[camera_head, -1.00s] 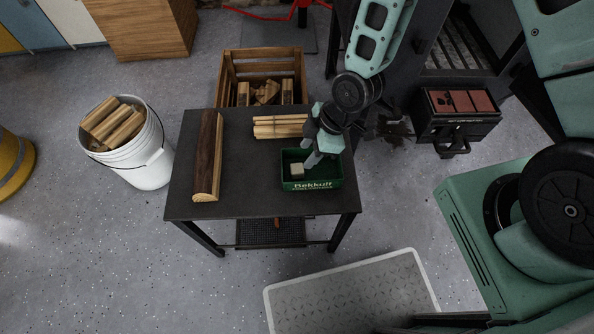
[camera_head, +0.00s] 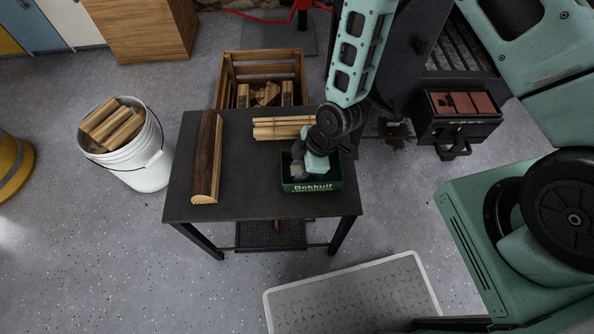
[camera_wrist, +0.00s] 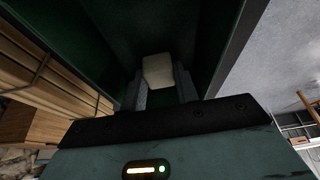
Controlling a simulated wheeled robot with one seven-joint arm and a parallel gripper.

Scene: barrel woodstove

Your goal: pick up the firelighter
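The firelighter is a small pale block; in the wrist view the firelighter (camera_wrist: 157,71) lies in the dark green box, between the ends of my two fingers. My gripper (camera_wrist: 159,84) is down inside the box with a finger on each side of the block. The fingers look apart, and I cannot tell whether they touch it. In the head view my gripper (camera_head: 298,172) reaches into the green box (camera_head: 313,187) on the black table, and my wrist hides the firelighter there.
On the table (camera_head: 245,185), a split log (camera_head: 206,160) lies at the left and kindling sticks (camera_head: 280,128) lie behind the box. A white bucket of wood (camera_head: 146,165) stands left. A wooden crate (camera_head: 230,75) stands behind. The table's middle is clear.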

